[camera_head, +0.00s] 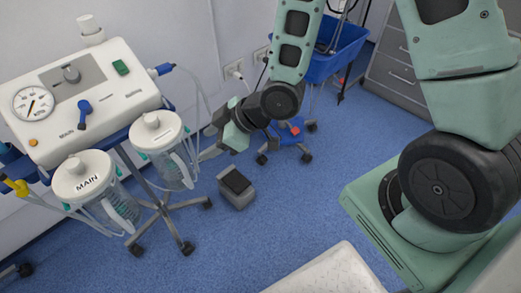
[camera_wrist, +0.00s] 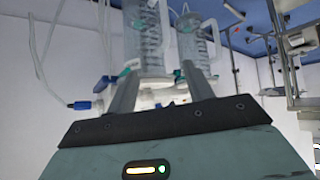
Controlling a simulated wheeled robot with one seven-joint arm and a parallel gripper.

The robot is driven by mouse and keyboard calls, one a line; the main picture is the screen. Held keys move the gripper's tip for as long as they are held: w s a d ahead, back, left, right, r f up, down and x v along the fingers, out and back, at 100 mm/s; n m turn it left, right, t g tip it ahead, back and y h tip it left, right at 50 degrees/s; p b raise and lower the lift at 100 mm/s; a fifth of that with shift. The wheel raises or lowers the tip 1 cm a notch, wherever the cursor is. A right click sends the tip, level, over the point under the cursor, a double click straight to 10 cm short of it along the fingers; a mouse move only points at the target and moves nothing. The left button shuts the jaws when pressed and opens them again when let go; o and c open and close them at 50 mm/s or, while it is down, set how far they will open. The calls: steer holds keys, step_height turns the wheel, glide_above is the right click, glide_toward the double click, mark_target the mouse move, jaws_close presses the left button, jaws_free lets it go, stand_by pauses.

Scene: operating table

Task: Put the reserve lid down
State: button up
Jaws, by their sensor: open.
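The suction unit carries two clear canisters with white lids. The right canister's white lid (camera_head: 158,131) sits on top of its clear jar (camera_head: 177,166) and looks level; no lettering is readable on it, and I take it as the reserve one. My gripper (camera_head: 203,143) is just right of the right lid, fingers pointing left, open and apart from the lid as far as I can tell. In the wrist view the picture is upside down; my open fingers (camera_wrist: 161,72) show before the canisters (camera_wrist: 147,40), with nothing clearly held between them.
The white suction panel (camera_head: 125,93) with gauge and blue knob stands behind the canisters. Tubes hang around them. A grey pedal box (camera_head: 236,187) is on the blue floor. A blue bin trolley (camera_head: 335,50) and grey drawers (camera_head: 393,70) stand behind. A white surface (camera_head: 327,273) is in front.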

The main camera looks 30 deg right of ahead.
steer(key=s+d+r+m+g+h, duration=0.1)
steer(key=s+r+h, duration=0.3)
steer(key=s+r, duration=0.1)
steer(key=shift+s+d+m+g, duration=0.2)
steer(key=shift+m+g, duration=0.2)
steer(key=shift+o, duration=0.5)
steer(key=s+d+r+m+g+h, duration=0.1)
steer(key=s+r, duration=0.2)
steer(key=s, duration=0.3)
steer(key=s+r+m+g+h, duration=0.2)
steer(key=s+r, duration=0.2)
steer(key=s, duration=0.2)
steer(key=shift+s+d+r, duration=0.25)
steer(key=shift+s+d, duration=0.1)
steer(key=w+a+f+t+y, duration=0.1)
steer(key=w+f+t+y, duration=0.1)
steer(key=w, duration=0.5)
steer(key=w+a+f+n+t+y+p, duration=0.1)
steer(key=w+f+t+y, duration=0.1)
steer(key=w, duration=0.6)
steer(key=w+a+f+n+t+y+p, duration=0.1)
steer(key=w+a+f+t+y, duration=0.1)
steer(key=w+t+y, duration=0.2)
steer(key=w+y, duration=0.1)
steer(key=w, duration=0.2)
steer(key=shift+w+f+y, duration=0.3)
steer(key=shift+w+f, duration=0.05)
steer(key=shift+f, duration=0.05)
